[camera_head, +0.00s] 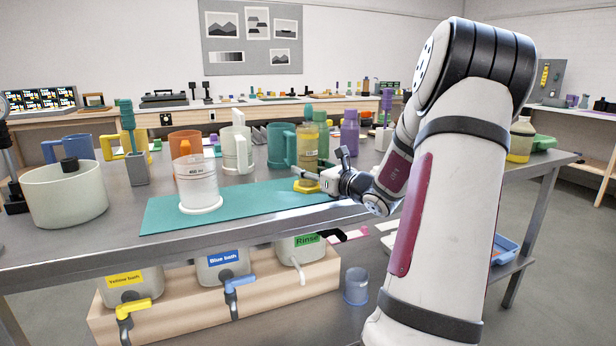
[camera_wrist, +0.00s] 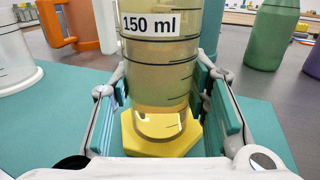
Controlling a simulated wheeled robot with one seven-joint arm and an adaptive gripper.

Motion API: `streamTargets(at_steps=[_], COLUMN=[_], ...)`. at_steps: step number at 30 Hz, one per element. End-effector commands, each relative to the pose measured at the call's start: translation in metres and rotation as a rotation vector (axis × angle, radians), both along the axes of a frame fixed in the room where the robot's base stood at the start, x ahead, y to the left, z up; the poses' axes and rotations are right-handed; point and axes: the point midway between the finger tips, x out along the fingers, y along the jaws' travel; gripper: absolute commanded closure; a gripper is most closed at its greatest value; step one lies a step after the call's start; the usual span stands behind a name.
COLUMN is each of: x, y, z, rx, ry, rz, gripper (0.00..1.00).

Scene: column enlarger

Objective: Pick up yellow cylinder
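The yellow cylinder (camera_head: 308,150) is a clear, yellow-tinted measuring cylinder marked "150 ml" with a yellow six-sided base. It stands upright on the teal mat (camera_head: 165,214) near its back right. In the wrist view the cylinder (camera_wrist: 160,75) fills the middle, its base flat on the mat. My gripper (camera_head: 318,178) is low at the cylinder, reaching in from the right. In the wrist view my gripper (camera_wrist: 163,100) has one teal-padded finger on each side of the cylinder, spread wide. I see no clear press of the pads on it, and the fingertips are partly hidden behind it.
A white beaker (camera_head: 196,182) stands on the mat to the left. A white jug (camera_head: 236,150), an orange mug (camera_head: 185,144), a green jug (camera_head: 281,146) and a purple bottle (camera_head: 349,131) stand behind. The mat's front middle is clear.

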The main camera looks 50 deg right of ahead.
Motion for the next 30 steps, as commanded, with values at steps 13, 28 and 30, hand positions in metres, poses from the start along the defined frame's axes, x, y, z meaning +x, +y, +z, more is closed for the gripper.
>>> streamTargets(at_steps=[13,28,30], x=[0.0,-0.045,-0.064], y=[0.0,0.003,0.006], z=[0.004,0.042,0.044], rx=[-0.002,-0.001,-0.001], ry=[-0.002,0.0,0.0], rz=[0.001,-0.005,-0.005], gripper=[0.97,0.97,0.97])
